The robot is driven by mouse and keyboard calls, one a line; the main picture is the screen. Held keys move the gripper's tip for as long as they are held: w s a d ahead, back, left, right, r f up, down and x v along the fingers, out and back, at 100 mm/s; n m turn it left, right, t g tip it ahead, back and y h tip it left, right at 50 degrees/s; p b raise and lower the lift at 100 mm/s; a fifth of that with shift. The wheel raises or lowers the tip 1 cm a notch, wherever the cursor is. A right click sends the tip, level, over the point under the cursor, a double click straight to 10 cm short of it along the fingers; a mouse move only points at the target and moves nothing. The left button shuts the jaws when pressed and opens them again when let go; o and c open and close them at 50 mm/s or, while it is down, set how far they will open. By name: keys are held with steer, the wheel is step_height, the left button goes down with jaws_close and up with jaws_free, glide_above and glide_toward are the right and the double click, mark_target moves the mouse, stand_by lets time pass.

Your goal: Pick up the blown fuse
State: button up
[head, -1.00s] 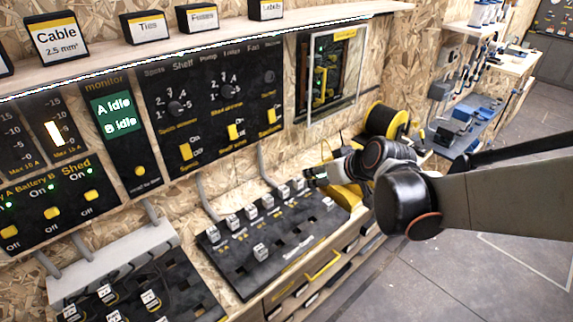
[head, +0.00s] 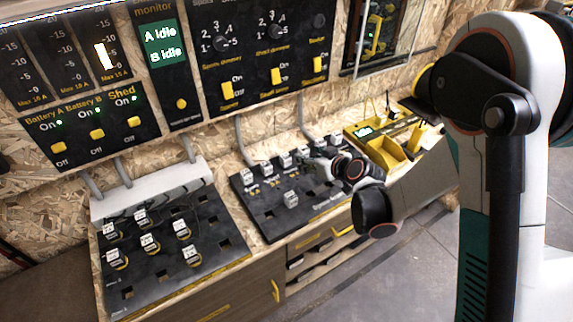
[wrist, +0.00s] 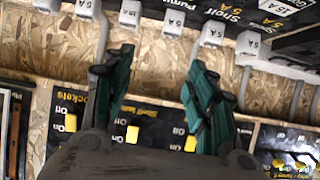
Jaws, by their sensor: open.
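White fuses stand in a row along the back of a black fuse panel (head: 268,222) in the head view, one of them a white fuse (head: 267,168) near the row's left. Another white fuse (head: 291,199) stands apart, nearer the panel's front. I cannot tell which fuse is blown. My gripper (head: 308,164) is at the right part of the row and hides some of it. In the wrist view my gripper (wrist: 158,75) has its two teal fingers apart with nothing between them. White fuses marked 5 A, such as this fuse (wrist: 174,21), lie just beyond the fingertips.
A second black board (head: 165,265) with several white-tagged plugs is at the left. A yellow tray (head: 384,152) with small items stands right of the fuse panel. A switch wall panel (head: 262,60) rises behind. Grey conduits run down to the panel. Open floor lies in front.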

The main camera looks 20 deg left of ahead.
mark_target(286, 157)
steer(key=b+x, duration=0.1)
steer(key=x, duration=0.2)
steer(key=s+f+x, duration=0.1)
steer(key=x, duration=0.3)
steer(key=s+b+x, duration=0.1)
steer(key=x, duration=0.2)
steer(key=shift+w+a+f+b, duration=0.3)
steer(key=shift+a+f, duration=0.1)
steer(key=shift+f, duration=0.1)
steer(key=shift+b+x, duration=1.35)
steer(key=shift+x, duration=1.35)
steer(key=shift+s+r, duration=0.1)
steer(key=shift+r, duration=0.05)
steer(key=shift+c, duration=0.6)
steer(key=c, duration=1)
